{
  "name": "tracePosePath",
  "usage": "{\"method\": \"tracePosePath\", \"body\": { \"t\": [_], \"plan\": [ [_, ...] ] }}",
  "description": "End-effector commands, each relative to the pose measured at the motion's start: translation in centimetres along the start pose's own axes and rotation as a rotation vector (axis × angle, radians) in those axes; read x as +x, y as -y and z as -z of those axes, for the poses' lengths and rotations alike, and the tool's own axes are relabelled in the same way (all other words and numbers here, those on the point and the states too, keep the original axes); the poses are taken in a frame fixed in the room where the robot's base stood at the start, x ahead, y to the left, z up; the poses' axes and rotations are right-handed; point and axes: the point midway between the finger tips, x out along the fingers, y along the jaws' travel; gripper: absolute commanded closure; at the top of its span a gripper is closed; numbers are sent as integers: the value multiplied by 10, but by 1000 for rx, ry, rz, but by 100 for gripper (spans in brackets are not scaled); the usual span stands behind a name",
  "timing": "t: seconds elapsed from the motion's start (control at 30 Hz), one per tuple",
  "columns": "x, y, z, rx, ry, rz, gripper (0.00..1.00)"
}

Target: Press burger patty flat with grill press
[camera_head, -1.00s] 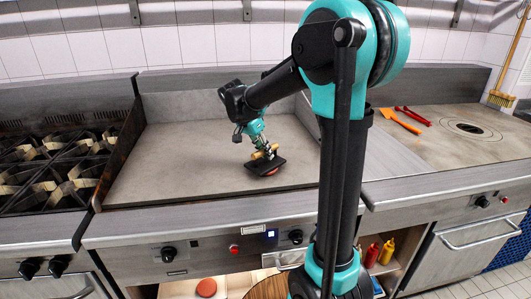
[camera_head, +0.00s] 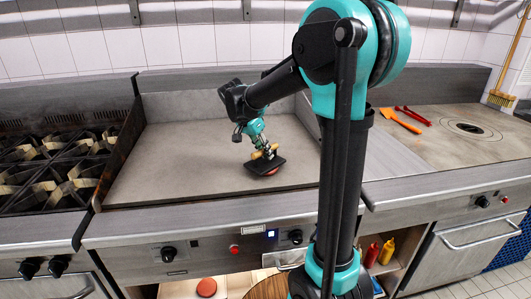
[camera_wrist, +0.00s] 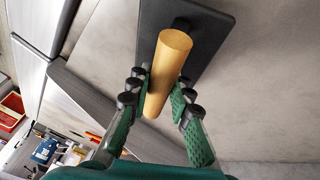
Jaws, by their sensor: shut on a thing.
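The grill press has a flat dark plate (camera_head: 268,165) and a tan wooden handle (camera_wrist: 169,72). My gripper (camera_wrist: 160,100) is shut on the handle, with a finger on each side of it. In the head view my gripper (camera_head: 264,151) is over the flat-top griddle (camera_head: 180,165), right of its middle. In the wrist view the plate (camera_wrist: 205,30) hides the patty.
A second patty (camera_head: 206,287) lies on a lower shelf at the front. An orange spatula (camera_head: 403,122) and red tongs (camera_head: 414,116) lie on the right counter. A burner range (camera_head: 60,165) stands left of the griddle. The griddle's left half is clear.

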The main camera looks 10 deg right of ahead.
Motion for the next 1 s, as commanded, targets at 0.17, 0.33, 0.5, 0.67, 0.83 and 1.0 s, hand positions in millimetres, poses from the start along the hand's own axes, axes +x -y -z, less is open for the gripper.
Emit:
{"method": "tracePosePath", "body": {
  "t": [0.17,0.33,0.5,0.67,0.83,1.0],
  "plan": [
    [-10,-2,5,0,-2,-1,100],
    [-20,-4,9,0,-3,-1,100],
    [-29,-6,13,0,-3,-1,100],
    [-38,-8,17,0,-3,-1,100],
    [-48,-10,21,0,-3,-1,100],
    [-58,-12,25,0,-3,-1,100]
  ]
}}
